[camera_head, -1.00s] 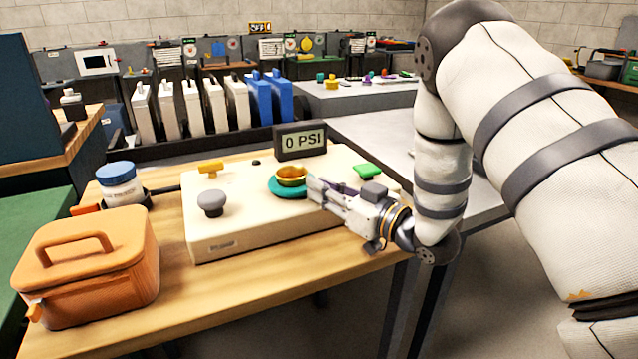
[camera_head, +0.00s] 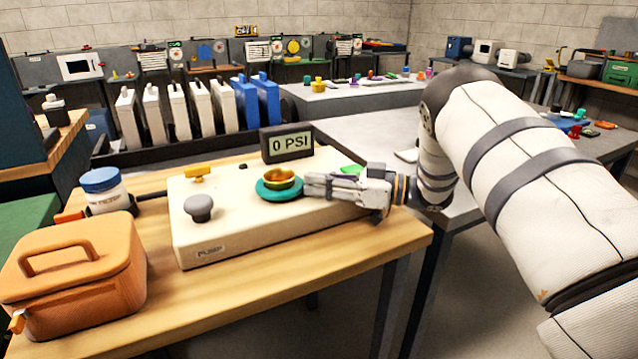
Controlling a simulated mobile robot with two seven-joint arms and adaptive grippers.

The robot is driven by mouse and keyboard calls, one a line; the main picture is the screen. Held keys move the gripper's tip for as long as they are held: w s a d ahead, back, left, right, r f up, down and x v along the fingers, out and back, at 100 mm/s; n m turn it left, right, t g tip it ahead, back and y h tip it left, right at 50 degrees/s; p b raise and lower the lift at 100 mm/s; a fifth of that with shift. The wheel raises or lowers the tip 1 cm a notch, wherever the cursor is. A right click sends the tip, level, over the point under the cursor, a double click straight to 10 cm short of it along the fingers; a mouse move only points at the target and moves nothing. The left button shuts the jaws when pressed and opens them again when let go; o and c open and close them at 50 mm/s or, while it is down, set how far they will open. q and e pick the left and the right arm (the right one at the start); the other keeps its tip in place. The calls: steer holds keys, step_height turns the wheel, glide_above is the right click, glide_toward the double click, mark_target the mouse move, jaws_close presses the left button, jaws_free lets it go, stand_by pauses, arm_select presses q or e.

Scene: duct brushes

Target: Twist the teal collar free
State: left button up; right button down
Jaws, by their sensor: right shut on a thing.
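The teal collar (camera_head: 268,194) is a flat ring on top of the cream pump box (camera_head: 225,225). It sits around the base of a brass cup-like fitting (camera_head: 280,178). My right gripper (camera_head: 308,186) comes in from the right, lying nearly level, with its fingertips at the collar's right edge. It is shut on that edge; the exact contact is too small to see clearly. My left gripper is not in view.
A gauge reading 0 PSI (camera_head: 287,144) stands behind the collar. A grey knob (camera_head: 199,208), a yellow handle (camera_head: 199,172) and a green piece (camera_head: 352,169) are on the box. An orange case (camera_head: 75,275) and a blue-lidded jar (camera_head: 106,192) stand left. Bare wood (camera_head: 290,262) lies in front.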

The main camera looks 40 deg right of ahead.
stand_by(0.3)
steer(key=c, duration=1.5)
jaws_free()
steer(key=shift+w, duration=0.1)
steer(key=shift+c, duration=0.2)
